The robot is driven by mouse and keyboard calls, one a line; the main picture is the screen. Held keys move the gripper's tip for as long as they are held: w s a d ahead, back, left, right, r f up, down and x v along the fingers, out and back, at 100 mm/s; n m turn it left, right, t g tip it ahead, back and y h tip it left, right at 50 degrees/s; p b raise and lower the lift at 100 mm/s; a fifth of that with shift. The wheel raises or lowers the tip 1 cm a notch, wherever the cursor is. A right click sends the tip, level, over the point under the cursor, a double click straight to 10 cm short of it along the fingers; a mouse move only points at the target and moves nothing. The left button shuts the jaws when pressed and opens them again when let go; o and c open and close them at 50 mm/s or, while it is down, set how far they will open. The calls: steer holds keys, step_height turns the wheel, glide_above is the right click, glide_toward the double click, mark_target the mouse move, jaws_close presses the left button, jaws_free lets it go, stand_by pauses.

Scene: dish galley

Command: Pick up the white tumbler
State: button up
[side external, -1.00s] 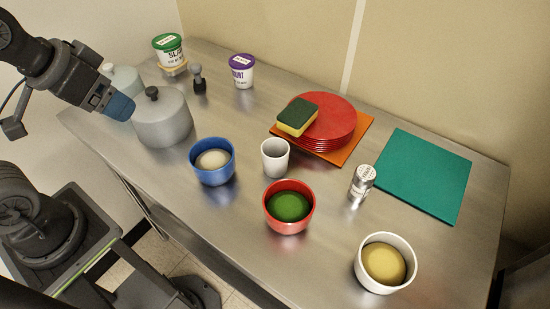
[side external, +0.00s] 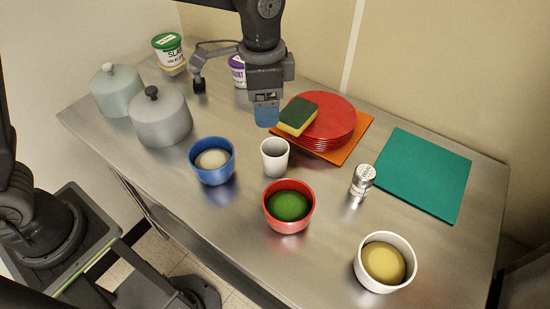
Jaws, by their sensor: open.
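The white tumbler (side external: 275,158) stands upright on the steel counter, between the blue bowl and the red plates. It looks empty. My gripper (side external: 267,118), with blue fingertips, points down above the counter, behind and above the tumbler in the side view. It is open and holds nothing. A gap shows between the fingertips and the tumbler's rim. The gap between the two fingers is hard to see from this side.
Close around the tumbler are a blue bowl (side external: 211,168), a red bowl (side external: 288,214) and stacked red plates (side external: 335,125) with a sponge (side external: 297,116). A shaker (side external: 362,182) stands to the right. Grey lidded pots (side external: 161,122) stand left. The teal mat (side external: 423,173) is bare.

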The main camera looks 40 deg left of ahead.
steer(key=d+f, duration=0.1)
steer(key=f, duration=0.1)
glide_above(275, 155)
steer(key=s+d, duration=0.1)
steer(key=s, duration=0.1)
step_height(275, 155, down, 8)
steer(key=shift+s+r, duration=0.1)
steer(key=shift+s, duration=0.05)
steer(key=shift+w+d+f, duration=0.1)
steer(key=shift+f, duration=1.15)
steer(key=shift+w+d+f, duration=0.1)
steer(key=shift+f, duration=1.15)
steer(key=c, duration=0.7)
